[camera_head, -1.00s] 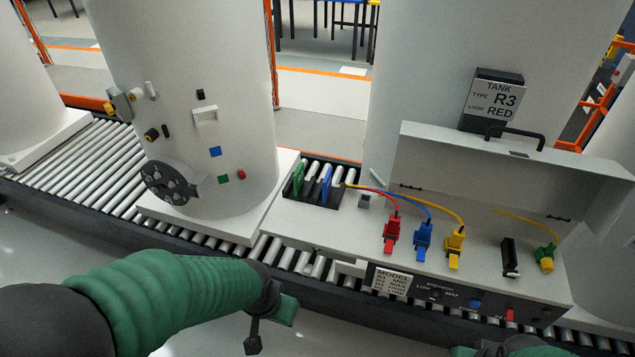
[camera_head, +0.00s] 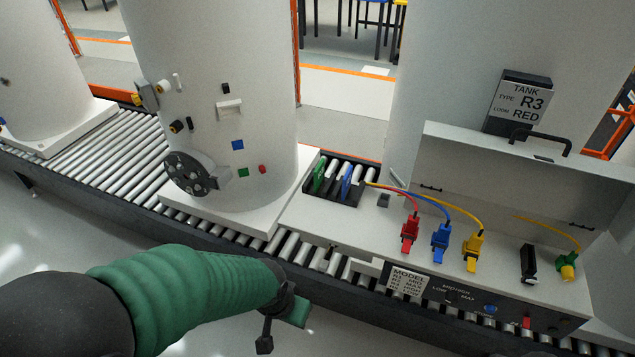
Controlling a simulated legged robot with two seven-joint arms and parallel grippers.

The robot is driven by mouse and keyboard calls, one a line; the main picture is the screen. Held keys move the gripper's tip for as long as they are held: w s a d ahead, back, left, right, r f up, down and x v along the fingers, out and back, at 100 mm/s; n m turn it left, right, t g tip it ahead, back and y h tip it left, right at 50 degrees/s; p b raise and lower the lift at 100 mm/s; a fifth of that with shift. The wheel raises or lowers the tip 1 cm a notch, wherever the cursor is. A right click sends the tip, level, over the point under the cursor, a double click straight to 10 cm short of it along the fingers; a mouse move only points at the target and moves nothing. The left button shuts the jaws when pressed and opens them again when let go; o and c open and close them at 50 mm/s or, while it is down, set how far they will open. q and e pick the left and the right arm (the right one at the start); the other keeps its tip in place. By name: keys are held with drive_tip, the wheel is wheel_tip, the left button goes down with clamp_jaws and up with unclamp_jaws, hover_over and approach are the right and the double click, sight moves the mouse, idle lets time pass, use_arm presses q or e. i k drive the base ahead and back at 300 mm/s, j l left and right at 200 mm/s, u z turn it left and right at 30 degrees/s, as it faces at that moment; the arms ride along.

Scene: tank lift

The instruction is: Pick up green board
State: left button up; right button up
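The green board (camera_head: 319,177) stands upright in a dark slotted holder (camera_head: 342,199) at the left end of the white test box. A blue board (camera_head: 346,183) stands in the same holder, just to its right. My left gripper (camera_head: 282,329) is in front of the conveyor, below and nearer than the green board, well apart from it. Its two fingers are spread with nothing between them. My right gripper is not in view.
The white test box (camera_head: 310,219) has its lid up and holds red (camera_head: 409,235), blue (camera_head: 440,242) and yellow (camera_head: 474,251) plugs on cables. A white tank (camera_head: 215,60) stands left of it on the roller conveyor (camera_head: 105,152). The floor in front is clear.

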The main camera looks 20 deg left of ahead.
sight(319, 173)
drive_tip(key=k+z, duration=0.2)
drive_tip(key=z, duration=0.2)
drive_tip(key=k+z, duration=0.15)
drive_tip(key=z, duration=0.25)
drive_tip(key=k+l+z, duration=0.15)
drive_tip(key=z, duration=0.2)
drive_tip(key=j+z, duration=0.15)
drive_tip(key=j, duration=0.7)
drive_tip(key=j+z, duration=0.15)
drive_tip(key=j, duration=0.75)
drive_tip(key=j+z, duration=0.15)
drive_tip(key=j, duration=0.75)
drive_tip(key=k+j+z, duration=0.2)
drive_tip(key=j, duration=0.65)
drive_tip(key=k+j, duration=0.1)
drive_tip(key=j, duration=1.25)
